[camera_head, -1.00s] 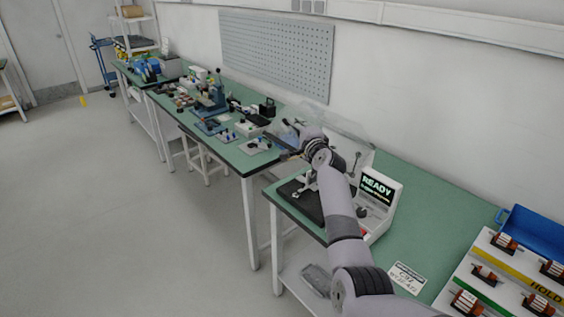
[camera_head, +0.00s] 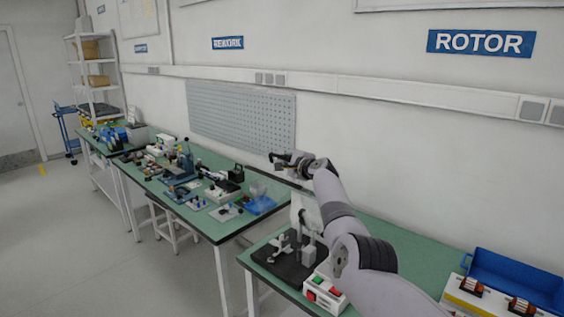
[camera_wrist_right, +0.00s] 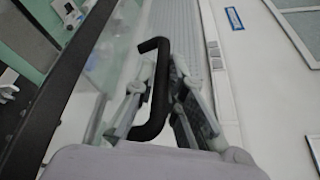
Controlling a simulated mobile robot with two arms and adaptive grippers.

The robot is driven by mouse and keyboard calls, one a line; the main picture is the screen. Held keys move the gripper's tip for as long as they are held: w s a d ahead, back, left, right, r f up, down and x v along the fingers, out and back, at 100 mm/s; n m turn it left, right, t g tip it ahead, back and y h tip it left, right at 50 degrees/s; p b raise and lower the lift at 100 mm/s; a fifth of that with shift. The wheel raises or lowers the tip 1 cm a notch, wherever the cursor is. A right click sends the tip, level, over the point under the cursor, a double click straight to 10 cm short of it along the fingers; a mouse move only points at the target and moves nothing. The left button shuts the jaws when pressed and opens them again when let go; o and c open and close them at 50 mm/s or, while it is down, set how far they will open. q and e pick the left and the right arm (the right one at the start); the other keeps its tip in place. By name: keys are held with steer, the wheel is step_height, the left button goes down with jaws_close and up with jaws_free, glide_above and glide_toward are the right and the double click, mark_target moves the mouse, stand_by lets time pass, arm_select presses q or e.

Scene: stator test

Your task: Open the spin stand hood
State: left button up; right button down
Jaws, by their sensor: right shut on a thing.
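The spin stand stands on the front green bench, with a black base plate (camera_head: 272,263), a grey fixture on it and a control box (camera_head: 324,293) with red and green buttons. In the right wrist view, the hood's black handle (camera_wrist_right: 160,95) passes between the fingers of my right gripper (camera_wrist_right: 165,85), which is shut on it. A clear panel with a black edge bar (camera_wrist_right: 62,95) lies left of the handle. In the head view my right gripper (camera_head: 283,161) is raised high above the stand; the clear hood is hard to make out there. My left gripper is not in view.
A blue bin (camera_head: 515,270) and a rack with rotors (camera_head: 495,300) are at the right of the bench. Another green bench with several tools and a blue tray (camera_head: 260,205) runs to the left. A grey pegboard (camera_head: 240,115) is on the wall behind.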

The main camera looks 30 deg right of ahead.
stand_by(0.3)
steer(key=c, duration=1.7)
jaws_free()
steer(key=shift+w, duration=0.1)
steer(key=shift+o, duration=0.2)
